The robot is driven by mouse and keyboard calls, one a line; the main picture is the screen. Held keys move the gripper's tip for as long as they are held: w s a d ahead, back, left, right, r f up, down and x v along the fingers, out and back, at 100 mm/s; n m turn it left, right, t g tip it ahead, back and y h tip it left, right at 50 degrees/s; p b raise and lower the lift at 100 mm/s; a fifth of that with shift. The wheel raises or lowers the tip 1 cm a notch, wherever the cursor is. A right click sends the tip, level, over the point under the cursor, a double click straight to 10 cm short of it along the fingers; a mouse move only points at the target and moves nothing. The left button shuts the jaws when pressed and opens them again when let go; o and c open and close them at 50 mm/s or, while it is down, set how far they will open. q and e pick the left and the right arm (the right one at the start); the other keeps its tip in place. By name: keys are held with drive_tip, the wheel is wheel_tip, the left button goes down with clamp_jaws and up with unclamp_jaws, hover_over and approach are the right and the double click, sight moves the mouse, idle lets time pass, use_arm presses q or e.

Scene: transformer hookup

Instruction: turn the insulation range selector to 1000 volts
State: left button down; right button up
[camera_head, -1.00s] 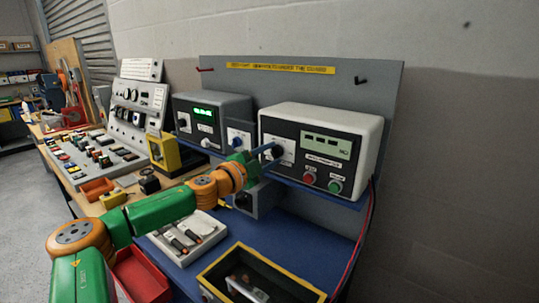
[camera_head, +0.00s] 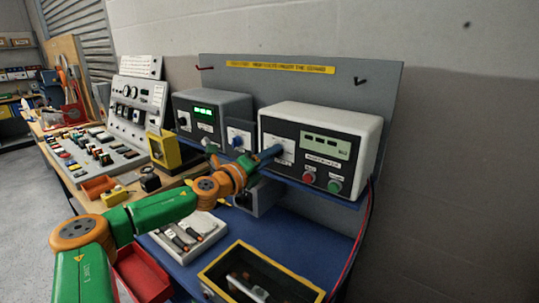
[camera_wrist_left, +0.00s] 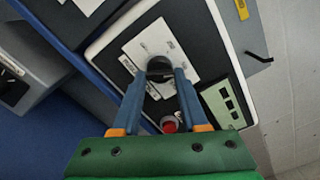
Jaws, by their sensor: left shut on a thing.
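The insulation tester (camera_head: 330,118) is a white-edged box with a black front at the right of the shelf. Its range selector is a round black knob (camera_wrist_left: 160,66) on a white dial plate (camera_wrist_left: 172,47), seen in the left wrist view. My left gripper (camera_head: 273,152) reaches the dial from the left. In the left wrist view its two blue fingers (camera_wrist_left: 160,76) are shut on the knob from both sides. The pointer and the voltage marks are too small or hidden to read. My right gripper is in neither view.
The tester has a display (camera_head: 325,145), a red button (camera_head: 308,177) and a green button (camera_head: 334,186). A grey instrument (camera_head: 212,118) stands to its left. Below are a white tray (camera_head: 188,238) and a yellow-rimmed box (camera_head: 262,270). Red and black cables hang at the right.

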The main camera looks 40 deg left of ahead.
use_arm(q)
drive_tip(key=m, duration=0.4)
drive_tip(key=m+p, duration=0.1)
drive_tip(key=m, duration=0.3)
drive_tip(key=m+p, duration=0.1)
drive_tip(key=m, duration=0.2)
drive_tip(key=shift+a+r+m, duration=0.25)
drive_tip(key=shift+r+m, duration=0.05)
drive_tip(key=shift+m, duration=0.1)
idle(0.4)
drive_tip(key=c, duration=0.7)
unclamp_jaws()
drive_tip(key=shift+o, duration=1.3)
drive_tip(key=shift+w+f, duration=0.1)
drive_tip(key=shift+d+f, duration=0.1)
drive_tip(key=shift+f, duration=0.05)
